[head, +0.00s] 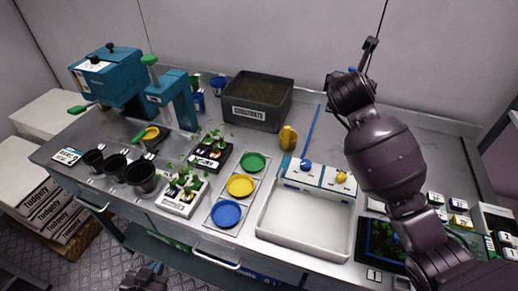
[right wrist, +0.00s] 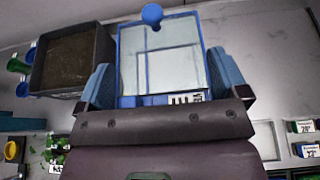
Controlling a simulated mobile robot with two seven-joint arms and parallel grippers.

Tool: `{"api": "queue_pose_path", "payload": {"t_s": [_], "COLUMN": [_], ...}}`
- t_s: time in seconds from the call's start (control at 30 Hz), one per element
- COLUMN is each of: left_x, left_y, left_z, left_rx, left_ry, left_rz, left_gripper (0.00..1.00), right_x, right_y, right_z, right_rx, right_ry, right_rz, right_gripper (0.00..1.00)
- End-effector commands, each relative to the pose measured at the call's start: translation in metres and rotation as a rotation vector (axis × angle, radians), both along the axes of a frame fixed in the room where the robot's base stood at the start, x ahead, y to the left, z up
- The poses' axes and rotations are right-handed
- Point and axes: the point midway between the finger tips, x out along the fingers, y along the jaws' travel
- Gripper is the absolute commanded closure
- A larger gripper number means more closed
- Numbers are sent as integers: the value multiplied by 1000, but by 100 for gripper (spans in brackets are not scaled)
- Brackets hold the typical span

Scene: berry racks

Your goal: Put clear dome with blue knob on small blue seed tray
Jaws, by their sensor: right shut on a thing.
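The clear dome with blue knob (right wrist: 160,55) is in the right wrist view, a clear box shape with blue edges, its knob toward the top. My right gripper (right wrist: 163,82) is shut on it, one blue finger at each side. In the head view my right arm hides most of the dome; a bit of blue shows past the wrist. The small blue seed tray (head: 371,256), dark with a blue rim and green seedlings, is at the front right, partly hidden by my right arm. My left gripper (head: 145,277) is low at the bottom edge, its jaws unclear.
A white basin (head: 262,225) lies left of the seed tray, with blue and yellow knobs on panels behind it. Colored saucers, seedling trays, black pots and a teal press stand further left. A dark soil bin (head: 258,112) is at the back. Small labelled boxes crowd the right.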

Motion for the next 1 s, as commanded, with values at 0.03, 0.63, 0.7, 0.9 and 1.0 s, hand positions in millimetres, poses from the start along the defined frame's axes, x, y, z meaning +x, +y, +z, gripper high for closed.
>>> {"api": "queue_pose_path", "payload": {"t_s": [0.03, 0.63, 0.7, 0.9, 1.0], "left_x": [1, 8, 7, 7, 6], "left_y": [0, -1, -1, -1, -1], "left_z": [0, -1, -2, -6, -8], "left_rx": [0, 0, 0, 0, 0], "left_ry": [-1, -14, -14, -12, -10], "left_rz": [0, -4, -4, -5, -4], "left_gripper": [100, 100, 100, 100, 100], "right_x": [3, 4, 5, 5, 5], "right_y": [-3, -7, -7, -7, -6], "right_z": [0, -86, -101, -140, -152], "right_rx": [0, -4, -3, -3, -1], "right_ry": [-1, 3, 2, 1, 0], "right_rz": [-7, -14, -14, -13, -14], "right_gripper": [32, 32, 32, 32, 32]}}
